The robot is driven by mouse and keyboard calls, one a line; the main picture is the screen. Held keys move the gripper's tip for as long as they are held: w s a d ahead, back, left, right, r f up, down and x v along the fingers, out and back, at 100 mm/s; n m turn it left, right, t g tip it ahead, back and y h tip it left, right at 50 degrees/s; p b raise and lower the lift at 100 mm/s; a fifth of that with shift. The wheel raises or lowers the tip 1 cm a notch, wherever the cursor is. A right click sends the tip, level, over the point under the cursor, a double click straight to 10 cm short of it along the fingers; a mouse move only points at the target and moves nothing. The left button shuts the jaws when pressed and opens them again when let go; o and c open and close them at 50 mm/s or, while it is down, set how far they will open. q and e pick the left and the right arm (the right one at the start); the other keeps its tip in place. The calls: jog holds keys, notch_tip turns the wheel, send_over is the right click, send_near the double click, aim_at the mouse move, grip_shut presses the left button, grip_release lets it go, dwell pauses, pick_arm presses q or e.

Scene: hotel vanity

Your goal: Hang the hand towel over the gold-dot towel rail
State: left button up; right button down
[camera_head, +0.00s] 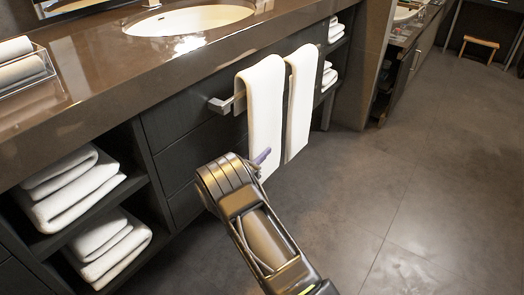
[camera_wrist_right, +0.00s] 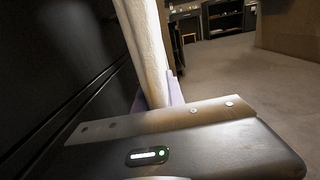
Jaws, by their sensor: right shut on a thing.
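A white hand towel (camera_head: 263,105) hangs folded over the towel rail (camera_head: 220,105) on the vanity front; no gold dot can be made out on the rail. A second white towel (camera_head: 300,95) hangs beside it, to its right. My right gripper (camera_head: 260,158) is at the lower part of the left towel, shut on it. In the right wrist view the purple fingers (camera_wrist_right: 158,92) lie on either side of the hanging white cloth (camera_wrist_right: 147,45). The fingers partly hide the towel's lower end. My left gripper is not in view.
The brown vanity counter (camera_head: 95,65) with a sink (camera_head: 188,19) runs above the rail. A tray of rolled towels (camera_head: 20,70) stands at the left. Open shelves below hold folded towels (camera_head: 75,185). The floor (camera_head: 400,190) at the right is clear.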

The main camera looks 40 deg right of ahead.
jog(key=shift+f+b, duration=0.85)
jog(key=shift+f, duration=0.6)
jog(key=c, duration=1.3)
grip_release()
jog(key=shift+p+v, duration=1.25)
jog(key=shift+v, duration=2.65)
